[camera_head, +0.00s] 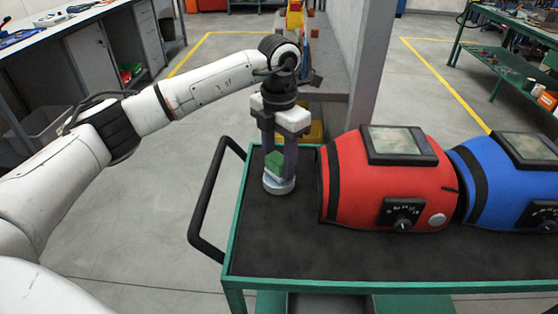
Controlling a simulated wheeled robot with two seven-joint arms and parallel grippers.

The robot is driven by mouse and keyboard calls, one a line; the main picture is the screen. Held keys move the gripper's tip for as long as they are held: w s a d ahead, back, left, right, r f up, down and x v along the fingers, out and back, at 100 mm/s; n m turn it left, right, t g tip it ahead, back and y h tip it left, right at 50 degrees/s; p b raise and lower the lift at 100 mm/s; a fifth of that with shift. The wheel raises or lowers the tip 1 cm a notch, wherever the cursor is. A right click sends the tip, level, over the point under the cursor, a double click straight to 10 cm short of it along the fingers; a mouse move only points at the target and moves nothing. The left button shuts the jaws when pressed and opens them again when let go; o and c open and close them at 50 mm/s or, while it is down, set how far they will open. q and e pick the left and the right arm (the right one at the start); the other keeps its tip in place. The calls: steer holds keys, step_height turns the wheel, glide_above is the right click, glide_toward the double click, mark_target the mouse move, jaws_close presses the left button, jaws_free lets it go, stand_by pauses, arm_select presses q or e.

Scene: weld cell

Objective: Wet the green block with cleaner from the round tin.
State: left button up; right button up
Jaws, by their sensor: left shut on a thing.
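A small green block (272,162) is between the fingers of my left gripper (278,163), which points straight down and is shut on it. A low round tin (279,186) with a pale grey-blue side stands on the black top of the cart, near its left end. The block is directly over the tin, its lower end at or just inside the tin's top. I cannot tell whether it touches what is in the tin. My right gripper is not in view.
The green-framed cart (390,286) has a black handle (200,200) at its left. A red welding machine (345,185) and a blue one (490,190) stand right of the tin. The cart's front left top is clear. A grey post (370,70) rises behind.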

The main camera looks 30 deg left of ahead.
mark_target(280, 161)
arm_select(q)
steer(key=shift+r+p, duration=1.95)
steer(key=shift+r, duration=0.95)
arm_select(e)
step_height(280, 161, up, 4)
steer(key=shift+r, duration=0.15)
arm_select(q)
steer(key=m, duration=0.1)
steer(key=s+m, duration=0.1)
steer(key=m, duration=0.1)
steer(key=shift+d, duration=0.4)
steer(key=s+d+m, duration=0.2)
steer(key=s+m, duration=0.6)
steer(key=m, duration=0.6)
steer(key=s+d+m, duration=0.3)
steer(key=s+m, duration=0.5)
steer(key=m, duration=0.7)
steer(key=shift+f, duration=0.35)
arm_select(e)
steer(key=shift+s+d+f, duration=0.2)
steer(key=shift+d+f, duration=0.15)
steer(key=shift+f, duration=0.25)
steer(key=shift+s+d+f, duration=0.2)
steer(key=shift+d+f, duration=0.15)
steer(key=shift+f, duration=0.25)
